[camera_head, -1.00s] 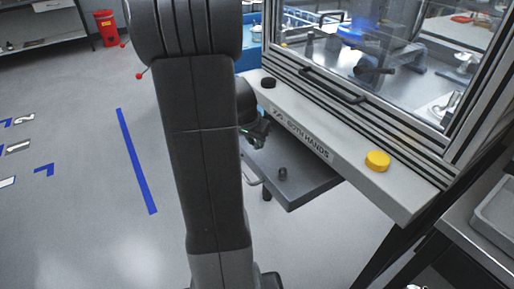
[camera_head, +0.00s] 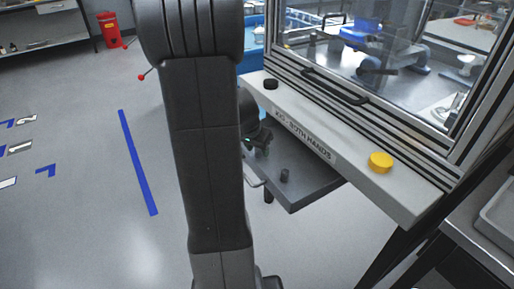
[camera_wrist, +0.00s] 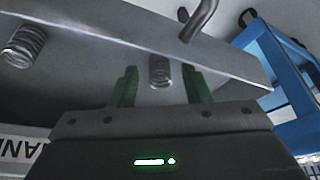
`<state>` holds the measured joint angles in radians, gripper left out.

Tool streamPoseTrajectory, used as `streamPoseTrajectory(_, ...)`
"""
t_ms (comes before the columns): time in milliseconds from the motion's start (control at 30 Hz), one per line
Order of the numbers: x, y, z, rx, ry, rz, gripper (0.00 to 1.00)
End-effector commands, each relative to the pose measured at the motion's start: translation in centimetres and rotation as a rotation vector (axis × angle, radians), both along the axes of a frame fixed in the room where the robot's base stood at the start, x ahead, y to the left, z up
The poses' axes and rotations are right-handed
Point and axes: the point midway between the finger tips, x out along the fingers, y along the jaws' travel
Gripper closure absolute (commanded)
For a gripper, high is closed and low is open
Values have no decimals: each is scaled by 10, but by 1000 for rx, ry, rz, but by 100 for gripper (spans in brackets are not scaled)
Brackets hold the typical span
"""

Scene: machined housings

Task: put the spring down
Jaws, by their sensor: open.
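A dark coil spring (camera_wrist: 160,70) stands on the grey shelf (camera_wrist: 95,40), between my gripper's two green fingers in the wrist view. My gripper (camera_wrist: 160,88) is open, with a visible gap on each side of that spring. A second coil spring (camera_wrist: 23,45) stands on the same shelf, to the left in the wrist view. In the head view, one small dark spring (camera_head: 284,175) shows on the shelf (camera_head: 310,190). My gripper (camera_head: 258,146) is at the shelf's left side there, partly hidden by my arm, and the spring between its fingers cannot be made out.
Above the shelf runs a light ledge (camera_head: 345,170) with a black button (camera_head: 270,84) and a yellow button (camera_head: 380,162). A glazed machine enclosure (camera_head: 410,60) rises behind it. A bent handle (camera_wrist: 200,20) is close to the shelf edge. A blue frame (camera_wrist: 285,60) is at right.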

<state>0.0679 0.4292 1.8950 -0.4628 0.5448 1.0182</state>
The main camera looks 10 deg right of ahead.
Motion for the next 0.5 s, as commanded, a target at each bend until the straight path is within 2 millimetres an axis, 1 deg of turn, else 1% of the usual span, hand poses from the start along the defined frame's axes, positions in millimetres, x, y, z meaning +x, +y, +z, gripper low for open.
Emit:
streamPoseTrajectory(167, -6, 6, 26, -1, -5, 2, 57)
streamPoseTrajectory(400, -21, 19, 73, 0, -5, 2, 57)
streamPoseTrajectory(500, -27, 24, 89, 0, -4, 2, 57)
